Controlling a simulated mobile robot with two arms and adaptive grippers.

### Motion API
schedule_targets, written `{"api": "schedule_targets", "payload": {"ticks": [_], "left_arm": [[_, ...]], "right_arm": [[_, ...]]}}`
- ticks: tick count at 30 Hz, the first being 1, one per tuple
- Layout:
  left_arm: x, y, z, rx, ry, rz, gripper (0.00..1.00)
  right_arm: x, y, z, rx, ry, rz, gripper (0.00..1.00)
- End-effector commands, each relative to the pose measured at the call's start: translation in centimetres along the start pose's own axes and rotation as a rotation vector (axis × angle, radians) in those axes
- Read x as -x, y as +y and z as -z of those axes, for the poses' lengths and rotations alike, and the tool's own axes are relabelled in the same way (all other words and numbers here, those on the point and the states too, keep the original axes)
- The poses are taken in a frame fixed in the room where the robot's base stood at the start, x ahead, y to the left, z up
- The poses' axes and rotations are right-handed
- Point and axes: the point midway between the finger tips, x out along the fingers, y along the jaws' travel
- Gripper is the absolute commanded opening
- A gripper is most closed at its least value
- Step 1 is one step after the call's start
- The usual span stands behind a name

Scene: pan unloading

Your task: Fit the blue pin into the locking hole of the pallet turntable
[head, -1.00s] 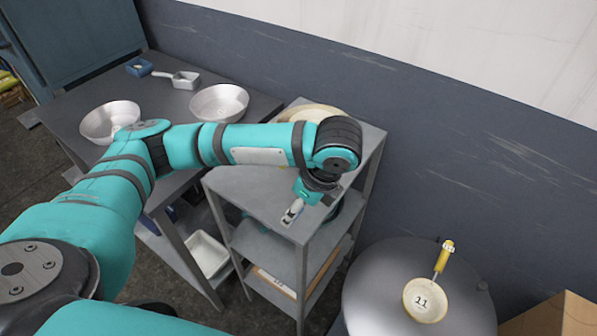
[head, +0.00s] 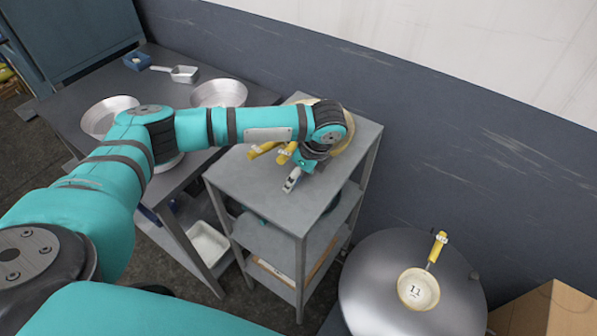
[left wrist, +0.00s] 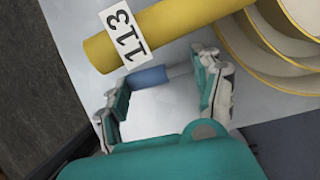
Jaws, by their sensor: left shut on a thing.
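My left gripper (head: 292,182) is over the top of the grey cart. In the left wrist view my left gripper (left wrist: 163,78) is shut on the blue pin (left wrist: 148,77), which lies crosswise between the fingertips. The pin has a blue end and a thinner grey part. In the head view the pin is too small to make out. A round grey metal top (head: 365,290) at the lower right may be the pallet turntable. I cannot make out a locking hole. My right gripper does not show.
A stack of pans (left wrist: 268,50) with yellow handles is on the cart (head: 290,212); the handle labelled 113 (left wrist: 160,32) lies close beyond the pin. A pan labelled 11 (head: 418,289) rests on the round top. A table (head: 75,100) with metal bowls stands left; a cardboard box (head: 550,312) is lower right.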

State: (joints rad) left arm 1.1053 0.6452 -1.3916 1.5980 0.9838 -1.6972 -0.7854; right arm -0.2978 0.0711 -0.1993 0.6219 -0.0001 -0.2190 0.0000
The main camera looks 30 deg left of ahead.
Motion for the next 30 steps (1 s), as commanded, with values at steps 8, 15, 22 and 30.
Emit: {"api": "schedule_targets", "payload": {"ticks": [8, 15, 22, 30], "left_arm": [[-0.3, 0.0, 0.1, 0.0, 0.001, 0.0, 0.72], [-0.3, 0.0, 0.1, 0.0, 0.0, 0.0, 0.9], [0.0, 0.0, 0.0, 0.001, 0.0, 0.001, 0.9], [4.2, -0.1, 0.2, 0.0, 0.003, 0.005, 0.9]], "right_arm": [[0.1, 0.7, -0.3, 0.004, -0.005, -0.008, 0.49], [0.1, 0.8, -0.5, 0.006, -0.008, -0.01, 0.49], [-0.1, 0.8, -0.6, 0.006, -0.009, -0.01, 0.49], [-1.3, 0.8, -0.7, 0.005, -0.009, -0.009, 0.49]]}}
